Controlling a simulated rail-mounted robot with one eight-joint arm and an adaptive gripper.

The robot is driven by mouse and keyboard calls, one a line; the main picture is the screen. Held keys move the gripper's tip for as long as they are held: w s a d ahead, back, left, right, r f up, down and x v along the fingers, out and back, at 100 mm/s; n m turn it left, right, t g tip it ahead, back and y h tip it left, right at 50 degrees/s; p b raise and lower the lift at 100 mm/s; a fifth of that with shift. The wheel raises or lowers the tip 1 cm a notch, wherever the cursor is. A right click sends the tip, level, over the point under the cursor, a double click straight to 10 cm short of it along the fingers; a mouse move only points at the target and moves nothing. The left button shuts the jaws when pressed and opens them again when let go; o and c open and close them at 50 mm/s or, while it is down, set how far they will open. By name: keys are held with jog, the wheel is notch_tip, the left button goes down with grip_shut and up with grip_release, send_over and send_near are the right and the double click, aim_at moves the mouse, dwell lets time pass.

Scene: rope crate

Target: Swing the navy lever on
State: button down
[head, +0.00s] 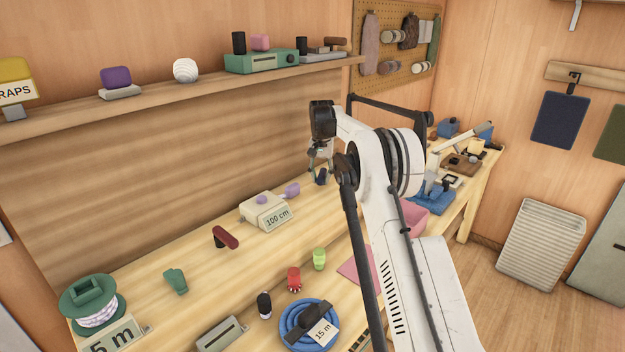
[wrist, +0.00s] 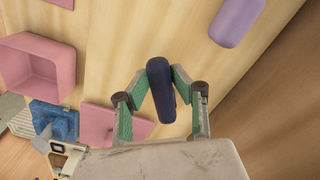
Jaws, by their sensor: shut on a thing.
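The navy lever (wrist: 162,95) is a dark, rounded bar in the middle of the wrist view. My gripper (wrist: 160,78) has its green-padded fingers on both sides of the lever and is shut on it. In the head view the navy lever (head: 321,177) is small and dark, near the back of the bench, with my gripper (head: 321,163) pointing down over it. The lever's base and any on or off mark are hidden or too small to tell.
A maroon lever (head: 225,238) and a green one (head: 176,281) are farther left. A pink bin (wrist: 38,65) and a blue item (wrist: 55,120) lie nearby.

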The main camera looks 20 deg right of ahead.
aim_at(320, 176)
jog(key=shift+a, duration=0.1)
jog(key=c, duration=1.5)
grip_release()
jog(key=shift+r, duration=0.15)
jog(key=shift+r, duration=3.65)
